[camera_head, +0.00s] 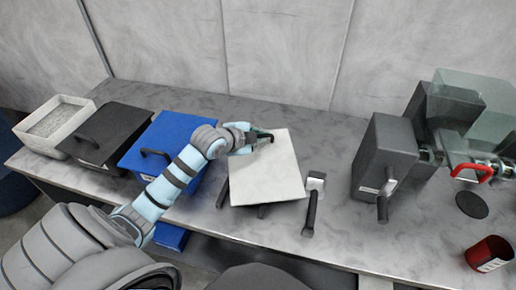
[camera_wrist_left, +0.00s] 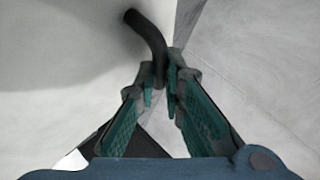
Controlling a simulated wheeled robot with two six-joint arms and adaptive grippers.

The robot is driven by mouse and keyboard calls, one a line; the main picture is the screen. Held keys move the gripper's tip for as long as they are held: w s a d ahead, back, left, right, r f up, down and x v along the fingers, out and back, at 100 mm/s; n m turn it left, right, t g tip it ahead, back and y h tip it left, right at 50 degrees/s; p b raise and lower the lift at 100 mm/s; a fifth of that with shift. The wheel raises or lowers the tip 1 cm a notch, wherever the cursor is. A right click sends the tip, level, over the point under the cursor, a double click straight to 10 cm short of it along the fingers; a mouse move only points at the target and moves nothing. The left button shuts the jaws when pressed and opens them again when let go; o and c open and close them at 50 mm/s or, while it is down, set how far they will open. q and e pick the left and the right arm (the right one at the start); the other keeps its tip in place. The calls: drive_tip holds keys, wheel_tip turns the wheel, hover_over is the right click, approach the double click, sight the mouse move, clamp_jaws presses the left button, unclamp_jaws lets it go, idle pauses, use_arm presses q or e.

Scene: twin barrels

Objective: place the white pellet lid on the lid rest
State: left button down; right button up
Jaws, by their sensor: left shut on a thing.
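The white lid (camera_head: 265,172) is a flat square plate with a black curved handle at its far edge. My left gripper (camera_head: 258,138) is shut on that handle. In the left wrist view the black handle (camera_wrist_left: 150,38) runs between the fingertips (camera_wrist_left: 160,82), and the lid's pale face (camera_wrist_left: 55,45) fills the left side. The lid is over the table, right of the blue bin. Dark bars show at its left and near edges; whether they belong to the lid rest, and whether the lid touches them, I cannot tell. My right gripper is not in view.
A blue-lidded bin (camera_head: 165,140), a black-lidded bin (camera_head: 108,133) and an open white bin of pale pellets (camera_head: 56,122) stand at left. A black-handled tool (camera_head: 312,205) lies right of the lid. A grey machine (camera_head: 385,155) and red cup (camera_head: 489,254) stand at right.

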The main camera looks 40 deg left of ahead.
sight(259, 146)
use_arm(q)
wheel_tip(259, 146, down, 4)
drive_tip(key=shift+f+b, duration=0.1)
drive_tip(key=shift+b, duration=0.2)
drive_tip(key=c, duration=1.7)
unclamp_jaws()
drive_tip(key=p+v, duration=0.3)
drive_tip(key=v, duration=0.8)
drive_tip(key=shift+s+a+r+p, duration=0.1)
drive_tip(key=shift+s+r+p, duration=0.05)
drive_tip(key=shift+r+p, duration=0.15)
drive_tip(key=shift+s+r, duration=0.2)
drive_tip(key=shift+s, duration=0.2)
drive_tip(key=shift+w+f, duration=0.1)
